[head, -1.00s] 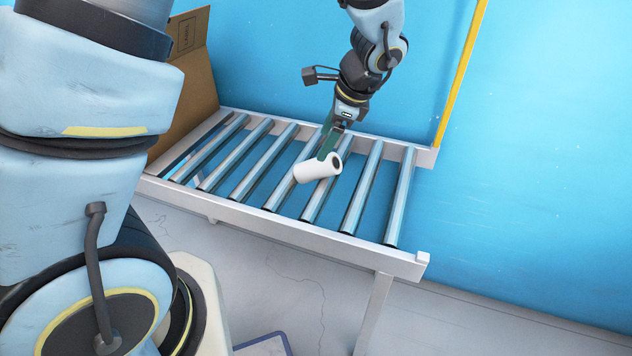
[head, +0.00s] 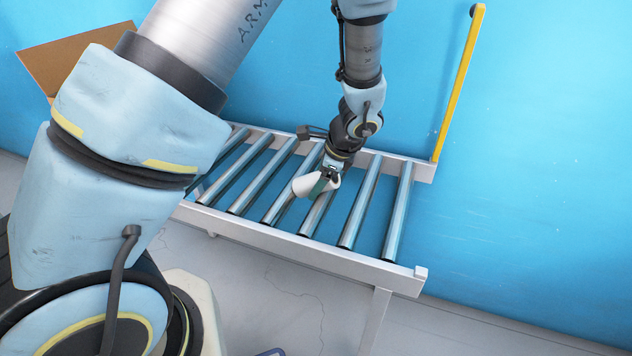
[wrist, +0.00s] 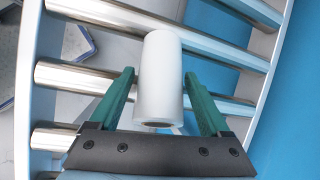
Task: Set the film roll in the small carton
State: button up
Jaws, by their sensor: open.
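The film roll (head: 306,185) is a white cylinder lying on the conveyor rollers. In the wrist view the film roll (wrist: 161,80) lies between the two green fingers of my gripper (wrist: 160,88). The fingers are apart, with a small gap showing on either side of the roll. In the head view my gripper (head: 328,178) is down at the roll and covers its right end. A cardboard carton (head: 75,50) stands at the far left, partly hidden behind my arm; I cannot tell whether it is the small carton.
The roller conveyor (head: 290,240) has a pale metal frame and stands against a blue wall. A yellow post (head: 460,85) rises at its right end. The rollers to the right of my gripper are bare.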

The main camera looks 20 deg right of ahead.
jog(key=shift+w+f, duration=0.1)
jog(key=shift+f, duration=0.15)
jog(key=shift+c, duration=0.3)
grip_shut()
